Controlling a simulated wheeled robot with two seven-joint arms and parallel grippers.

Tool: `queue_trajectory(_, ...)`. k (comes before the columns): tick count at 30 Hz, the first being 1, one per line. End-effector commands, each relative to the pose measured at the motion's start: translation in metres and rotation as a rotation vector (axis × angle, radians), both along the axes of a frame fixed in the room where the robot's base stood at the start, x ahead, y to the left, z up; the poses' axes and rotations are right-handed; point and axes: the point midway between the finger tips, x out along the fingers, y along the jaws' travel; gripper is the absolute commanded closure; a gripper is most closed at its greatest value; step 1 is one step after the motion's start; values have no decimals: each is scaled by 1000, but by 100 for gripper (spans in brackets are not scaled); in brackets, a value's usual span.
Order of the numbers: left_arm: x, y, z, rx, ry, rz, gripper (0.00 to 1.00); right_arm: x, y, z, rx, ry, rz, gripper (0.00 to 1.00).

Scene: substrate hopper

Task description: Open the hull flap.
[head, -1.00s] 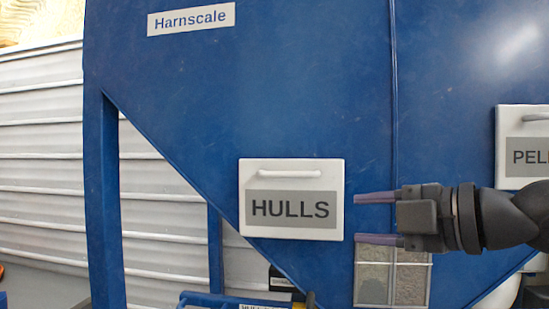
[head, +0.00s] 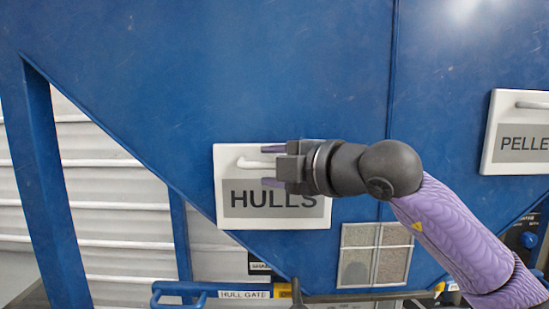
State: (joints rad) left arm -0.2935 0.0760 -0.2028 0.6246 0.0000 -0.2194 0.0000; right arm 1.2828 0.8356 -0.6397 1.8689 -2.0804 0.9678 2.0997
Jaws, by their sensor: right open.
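The hull flap (head: 228,213) is a white panel with a grey HULLS label on the blue hopper, and it looks closed. Its white bar handle (head: 251,163) runs across the upper part, with the left end visible. My right gripper (head: 268,166) is open in front of the flap, one purple finger above the handle's line and one below. The gripper body hides the handle's right end. I cannot tell whether the fingers touch the handle. My left gripper is not in view.
The blue hopper (head: 290,70) fills the background. A second white flap (head: 508,160), lettered PELLE, is at the right. A small window (head: 390,262) sits below my right arm. A blue handle by the HULL GATE label (head: 244,294) is at the bottom.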

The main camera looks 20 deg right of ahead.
Motion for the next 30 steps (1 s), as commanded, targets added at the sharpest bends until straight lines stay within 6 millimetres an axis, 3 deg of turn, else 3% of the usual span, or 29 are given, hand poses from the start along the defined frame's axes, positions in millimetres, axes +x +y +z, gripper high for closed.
queue_trajectory(2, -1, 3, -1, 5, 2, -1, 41, 0, 0, 0, 0, 0, 0, 48)
queue_trajectory(9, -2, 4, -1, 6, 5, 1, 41, 0, -1, 0, 0, 0, -1, 99)
queue_trajectory(30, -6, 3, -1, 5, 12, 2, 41, -1, 0, 1, 2, -3, 3, 100)
